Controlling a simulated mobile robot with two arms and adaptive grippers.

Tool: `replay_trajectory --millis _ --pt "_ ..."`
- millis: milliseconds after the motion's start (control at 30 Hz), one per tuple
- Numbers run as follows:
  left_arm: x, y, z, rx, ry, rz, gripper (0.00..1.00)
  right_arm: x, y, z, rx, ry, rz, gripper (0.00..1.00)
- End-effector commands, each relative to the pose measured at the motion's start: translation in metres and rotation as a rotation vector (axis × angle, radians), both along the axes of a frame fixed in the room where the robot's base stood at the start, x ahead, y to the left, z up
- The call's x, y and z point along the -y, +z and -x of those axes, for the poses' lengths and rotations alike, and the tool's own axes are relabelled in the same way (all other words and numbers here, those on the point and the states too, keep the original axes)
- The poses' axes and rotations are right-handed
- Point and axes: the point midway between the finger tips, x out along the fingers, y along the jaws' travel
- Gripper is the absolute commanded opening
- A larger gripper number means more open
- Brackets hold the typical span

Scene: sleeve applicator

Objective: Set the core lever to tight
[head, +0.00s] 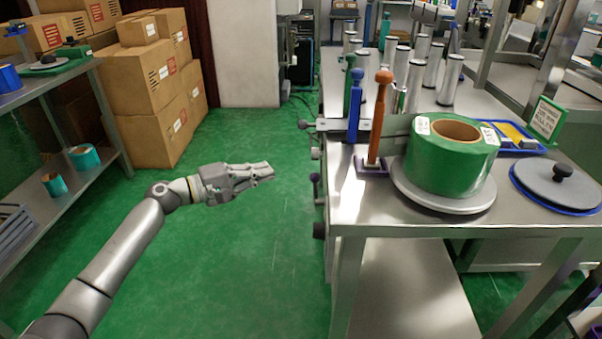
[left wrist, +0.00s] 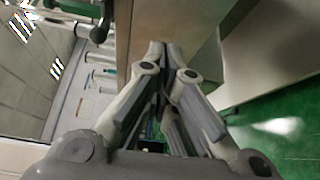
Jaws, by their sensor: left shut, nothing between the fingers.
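Small levers with dark knobs stick out from the left side of the steel bench (head: 365,210). The upper one is a grey knob (head: 303,124), a purple-grey knob (head: 314,178) is below it, and a dark knob (head: 319,230) is lowest. I cannot tell which is the core lever, and no tight mark is readable. My left gripper (head: 270,171) is shut and empty, left of the bench and apart from the knobs. In the left wrist view its fingers (left wrist: 160,48) are together, with a dark round knob (left wrist: 98,34) up and to the left. My right gripper is not in view.
A green roll (head: 445,170) sits on a round plate on the bench. An orange-handled tool (head: 380,105) and a blue-handled tool (head: 354,100) stand beside it. Cardboard boxes (head: 150,85) and a shelf (head: 60,110) are at left. Green floor (head: 240,260) between is clear.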

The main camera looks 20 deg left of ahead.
Motion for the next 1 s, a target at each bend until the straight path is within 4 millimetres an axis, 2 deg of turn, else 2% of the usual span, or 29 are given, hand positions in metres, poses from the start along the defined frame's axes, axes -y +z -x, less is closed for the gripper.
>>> replay_trajectory --millis 167,600,800,1000 --pt "0.011 0.003 -0.009 0.004 -0.007 0.008 0.00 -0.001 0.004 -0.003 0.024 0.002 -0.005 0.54" --pt "0.071 -0.001 -0.072 0.003 -0.006 0.006 0.00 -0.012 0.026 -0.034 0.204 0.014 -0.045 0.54" --pt "0.080 0.000 -0.050 0.001 -0.005 0.002 0.00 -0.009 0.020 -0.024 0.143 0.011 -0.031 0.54" --pt "0.086 0.001 -0.038 0.001 -0.004 0.004 0.00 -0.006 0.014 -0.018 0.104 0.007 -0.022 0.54"
